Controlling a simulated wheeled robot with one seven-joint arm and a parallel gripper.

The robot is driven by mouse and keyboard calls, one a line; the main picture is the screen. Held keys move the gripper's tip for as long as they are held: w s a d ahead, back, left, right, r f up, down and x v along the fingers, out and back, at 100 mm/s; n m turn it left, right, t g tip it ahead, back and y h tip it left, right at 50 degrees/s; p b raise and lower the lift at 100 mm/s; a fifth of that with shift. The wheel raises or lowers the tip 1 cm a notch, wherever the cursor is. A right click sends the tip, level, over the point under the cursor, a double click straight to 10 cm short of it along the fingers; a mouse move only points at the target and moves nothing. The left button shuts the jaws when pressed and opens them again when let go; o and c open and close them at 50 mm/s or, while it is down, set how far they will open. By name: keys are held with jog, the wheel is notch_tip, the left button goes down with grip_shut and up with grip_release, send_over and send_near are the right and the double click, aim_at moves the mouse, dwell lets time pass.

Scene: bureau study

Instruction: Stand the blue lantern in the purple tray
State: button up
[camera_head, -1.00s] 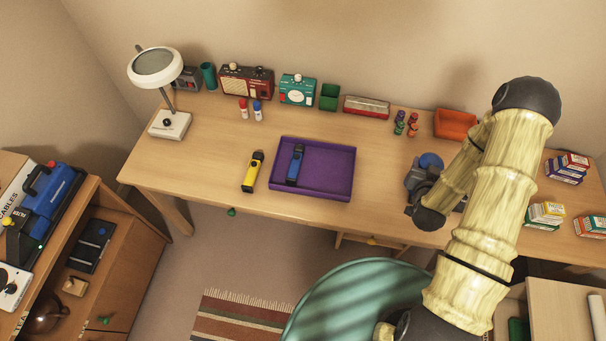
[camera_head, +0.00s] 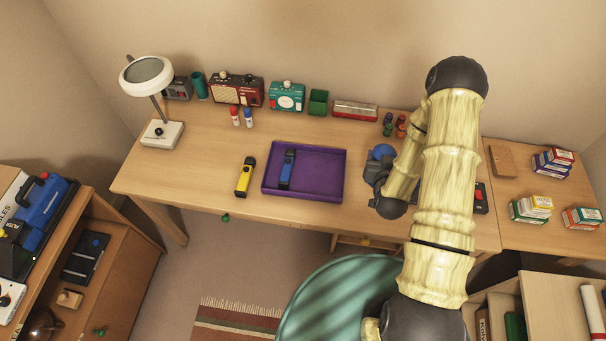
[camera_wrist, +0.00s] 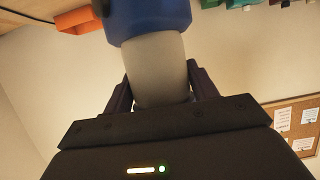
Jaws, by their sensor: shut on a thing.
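The blue lantern (camera_head: 381,152) is in my gripper (camera_head: 377,172), above the desk just right of the tray. In the wrist view, the jaws (camera_wrist: 160,85) are shut on the lantern's pale grey middle (camera_wrist: 157,65), and its blue part (camera_wrist: 148,18) extends beyond them. Its far end is cut off by the frame, and I cannot tell its exact tilt. The purple tray (camera_head: 327,193) lies on the desk left of my gripper. A blue flashlight (camera_head: 287,169) lies in the tray's left part; the middle and right are bare.
A yellow flashlight (camera_head: 245,177) lies just left of the tray. Small coloured figures (camera_head: 394,126) stand behind my gripper. A white lamp (camera_head: 162,133) stands far left.

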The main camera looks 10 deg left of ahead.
jog(key=shift+w+a+f+b, duration=0.25)
jog(key=shift+w+a+b, duration=0.1)
jog(key=shift+b, duration=0.1)
jog(key=w+a+f+n+g+y+b, duration=0.2)
jog(key=w+a+n+y+b, duration=0.2)
jog(key=a+b, duration=0.4)
jog(key=w+a+f+n+g+y+b, duration=0.1)
jog(key=w+a+f+n+y+b, duration=0.2)
jog(key=a+b, duration=0.6)
jog(key=n+y+b, duration=0.1)
jog(key=y+b, duration=0.1)
jog(key=b, duration=0.1)
jog(key=shift+w+n+g+b, duration=0.3)
jog(key=shift+w+n+g, duration=0.1)
jog(key=shift+a, duration=0.1)
notch_tip(320, 180, down, 6)
jog(key=shift+r, duration=0.1)
jog(key=shift+f+p, duration=0.35)
jog(key=shift+f, duration=1.75)
